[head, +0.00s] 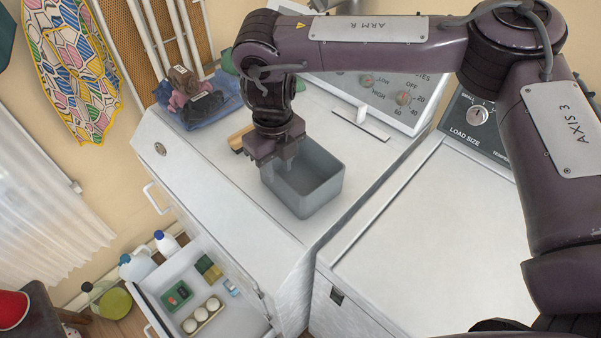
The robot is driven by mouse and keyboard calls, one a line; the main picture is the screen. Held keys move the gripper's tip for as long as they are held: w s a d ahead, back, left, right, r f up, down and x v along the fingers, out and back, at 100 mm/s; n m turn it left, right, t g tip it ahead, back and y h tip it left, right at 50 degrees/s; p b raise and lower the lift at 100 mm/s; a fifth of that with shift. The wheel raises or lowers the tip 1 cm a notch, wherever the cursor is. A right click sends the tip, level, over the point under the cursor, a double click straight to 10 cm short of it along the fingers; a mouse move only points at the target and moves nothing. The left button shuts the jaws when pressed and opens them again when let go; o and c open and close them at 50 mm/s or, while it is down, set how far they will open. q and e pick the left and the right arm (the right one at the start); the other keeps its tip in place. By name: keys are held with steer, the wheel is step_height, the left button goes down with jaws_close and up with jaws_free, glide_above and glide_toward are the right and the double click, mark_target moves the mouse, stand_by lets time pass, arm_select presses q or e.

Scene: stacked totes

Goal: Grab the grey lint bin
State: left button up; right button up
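The grey lint bin (322,190) is an open-topped box standing upright on the white top of the left machine. My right gripper (279,168) points down at the bin's back left corner. Its two fingers look spread apart, with the bin's rim near or between them. I cannot tell whether either finger touches the wall. The gripper hides part of the rim. My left gripper is not in view.
A blue cloth (212,103) with dark items lies behind, left of my arm. A wooden-looking object (238,139) sits beside the bin. A control panel (385,92) rises at the back. An open drawer (165,283) holds small items. The right machine's top (430,240) is clear.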

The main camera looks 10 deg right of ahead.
mark_target(278, 175)
step_height(278, 175, down, 4)
steer(key=shift+s+r+p, duration=0.15)
steer(key=shift+r+p, duration=0.05)
steer(key=shift+p, duration=0.45)
steer(key=shift+f, duration=0.25)
jaws_close()
steer(key=shift+r, duration=0.1)
